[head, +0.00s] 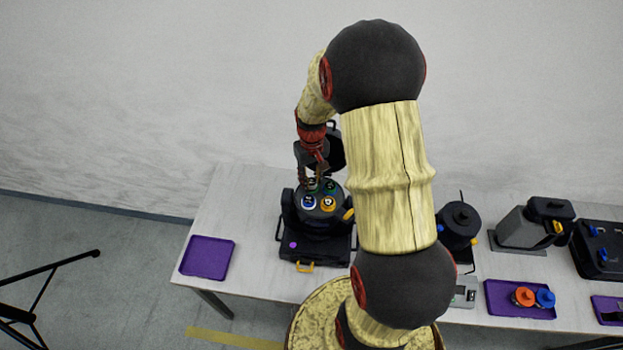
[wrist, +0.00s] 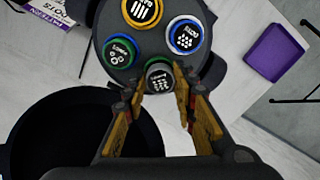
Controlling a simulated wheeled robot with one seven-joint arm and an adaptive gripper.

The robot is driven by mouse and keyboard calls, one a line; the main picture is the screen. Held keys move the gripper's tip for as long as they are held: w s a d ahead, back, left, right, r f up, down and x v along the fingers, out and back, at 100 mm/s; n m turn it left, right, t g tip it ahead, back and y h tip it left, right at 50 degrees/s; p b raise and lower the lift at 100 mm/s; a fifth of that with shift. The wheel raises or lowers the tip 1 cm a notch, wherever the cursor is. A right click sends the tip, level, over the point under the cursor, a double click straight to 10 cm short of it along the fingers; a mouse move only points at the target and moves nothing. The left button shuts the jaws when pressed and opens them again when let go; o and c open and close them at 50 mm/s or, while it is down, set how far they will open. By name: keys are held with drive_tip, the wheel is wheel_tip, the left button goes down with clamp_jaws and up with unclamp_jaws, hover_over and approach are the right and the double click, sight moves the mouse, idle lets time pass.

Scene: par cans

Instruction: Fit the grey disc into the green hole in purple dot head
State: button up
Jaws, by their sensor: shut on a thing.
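The purple dot head is a black moving-head light (head: 319,222) on the table, with a purple dot (head: 293,245) on its base. Its round face (wrist: 152,45) fills the top of the wrist view and carries discs with yellow, blue and green rims. My gripper (wrist: 168,82) is shut on the grey disc (wrist: 160,74), which has white print on it. The disc is at the edge of the face nearest my gripper, at the fourth position. My fingers and the disc cover the hole there, and I cannot tell how deep the disc sits.
An empty purple tray (head: 207,258) lies left of the head. To the right stand another black light (head: 459,224), a grey and black light (head: 533,224) and a purple tray (head: 497,306) with orange and blue pieces. A black rounded body (wrist: 75,135) is at lower left in the wrist view.

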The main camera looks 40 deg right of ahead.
drive_tip(key=shift+f, duration=0.35)
drive_tip(key=o, duration=1)
drive_tip(key=shift+o, duration=0.2)
wheel_tip(320, 180, up, 12)
